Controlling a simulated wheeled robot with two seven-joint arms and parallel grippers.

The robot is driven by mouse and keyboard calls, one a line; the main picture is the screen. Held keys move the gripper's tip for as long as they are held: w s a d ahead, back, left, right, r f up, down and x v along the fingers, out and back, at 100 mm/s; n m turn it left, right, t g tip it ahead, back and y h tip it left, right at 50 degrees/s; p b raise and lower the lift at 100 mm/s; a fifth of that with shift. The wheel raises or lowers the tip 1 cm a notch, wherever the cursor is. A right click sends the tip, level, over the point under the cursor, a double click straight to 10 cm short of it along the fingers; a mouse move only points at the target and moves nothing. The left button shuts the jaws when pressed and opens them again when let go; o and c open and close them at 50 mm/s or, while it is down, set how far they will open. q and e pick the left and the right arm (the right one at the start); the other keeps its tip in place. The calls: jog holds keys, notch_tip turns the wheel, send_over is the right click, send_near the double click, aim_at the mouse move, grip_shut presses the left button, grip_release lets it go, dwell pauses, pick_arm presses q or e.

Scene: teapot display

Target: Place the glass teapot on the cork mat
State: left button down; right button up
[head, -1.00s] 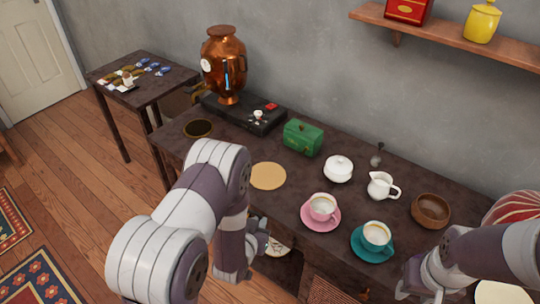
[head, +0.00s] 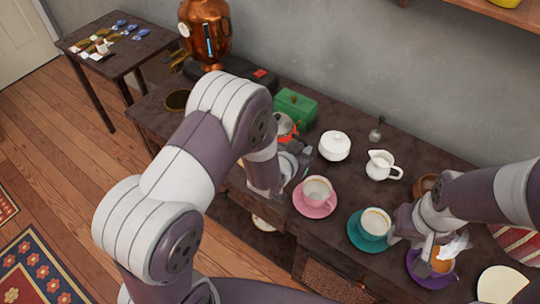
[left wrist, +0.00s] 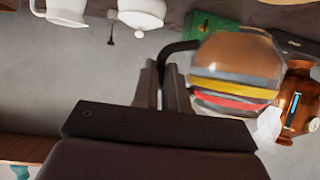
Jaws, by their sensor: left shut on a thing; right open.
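The glass teapot (head: 286,124) shows partly past my left forearm, in front of the green box. In the left wrist view the teapot (left wrist: 237,68) is an amber, rounded body with yellow, grey and red bands and a black handle. My left gripper (head: 304,153) is shut on that handle; its fingers also show in the left wrist view (left wrist: 160,85). My right gripper (head: 438,246) is open, over the purple saucer.
The green box (head: 296,105), copper samovar (head: 208,32), white sugar bowl (head: 335,146) and white jug (head: 382,165) stand around the teapot. The pink saucer (head: 312,210) with a cup lies close to my left gripper. The teal saucer (head: 366,243) and purple saucer (head: 430,281) are further right.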

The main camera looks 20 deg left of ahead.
pick_arm(q)
jog(key=w+a+f, duration=0.1)
jog(key=a, duration=0.1)
jog(key=a+f, duration=0.2)
jog(key=a, duration=0.1)
jog(key=w+a+f, duration=0.1)
jog(key=a, duration=0.1)
jog(key=shift+w+a+f, duration=0.3)
jog(key=shift+f, duration=2.05)
jog(key=c, duration=1.5)
grip_release()
jog(key=shift+s+f, duration=0.1)
jog(key=shift+f, duration=0.1)
jog(key=o, duration=0.3)
jog(key=shift+o, duration=0.2)
